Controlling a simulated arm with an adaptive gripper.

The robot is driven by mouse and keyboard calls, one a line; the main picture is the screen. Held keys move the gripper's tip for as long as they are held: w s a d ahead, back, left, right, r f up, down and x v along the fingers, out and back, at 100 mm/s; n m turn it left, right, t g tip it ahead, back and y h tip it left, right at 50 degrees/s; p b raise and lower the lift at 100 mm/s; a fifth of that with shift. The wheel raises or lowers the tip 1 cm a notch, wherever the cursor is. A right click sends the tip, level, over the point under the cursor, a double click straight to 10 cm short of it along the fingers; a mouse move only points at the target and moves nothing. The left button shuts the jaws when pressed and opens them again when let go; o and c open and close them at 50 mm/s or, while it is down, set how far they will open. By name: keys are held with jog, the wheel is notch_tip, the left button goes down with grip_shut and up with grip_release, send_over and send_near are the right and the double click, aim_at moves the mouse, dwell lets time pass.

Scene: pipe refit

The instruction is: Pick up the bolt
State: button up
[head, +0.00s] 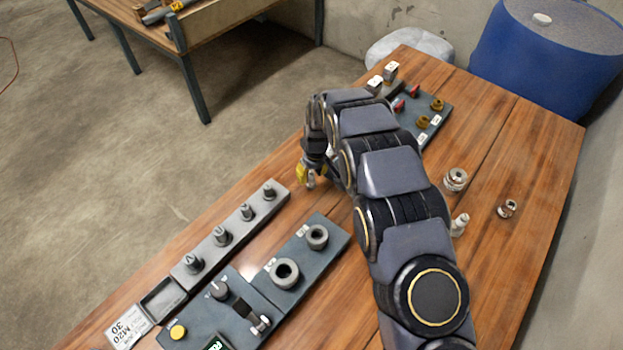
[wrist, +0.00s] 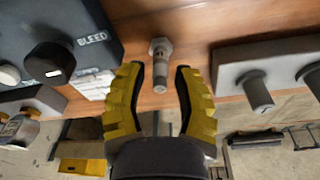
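In the wrist view, the bolt (wrist: 160,52) is grey metal with a hex head and a threaded shank. It is on the wooden table, with its shank pointing toward my gripper. My gripper (wrist: 158,72) has two yellow ridged fingers, spread apart. The bolt's shank lines up with the gap between the fingertips, with clear space on both sides. In the head view, my gripper (head: 306,176) is low over the table and partly hidden by my arm. I cannot clearly make out the bolt there.
A grey rail (head: 207,247) with several upright pegs lies at the front left. Dark panels (head: 325,228) with rings and knobs lie beside it. Metal fittings (head: 455,180) stand right of my arm. In the wrist view, a dark box marked BLEED (wrist: 92,18) is at left.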

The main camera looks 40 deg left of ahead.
jog(key=f, duration=0.2)
jog(key=shift+w+a+f, duration=0.1)
jog(key=shift+a+f, duration=0.1)
jog(key=shift+f, duration=0.15)
grip_shut()
jog(key=shift+r, duration=0.1)
jog(key=shift+r, duration=0.25)
notch_tip(320, 180, up, 2)
jog(key=shift+r, duration=0.25)
jog(key=s+d+r, duration=0.9)
jog(key=d, duration=0.2)
jog(key=shift+r, duration=0.4)
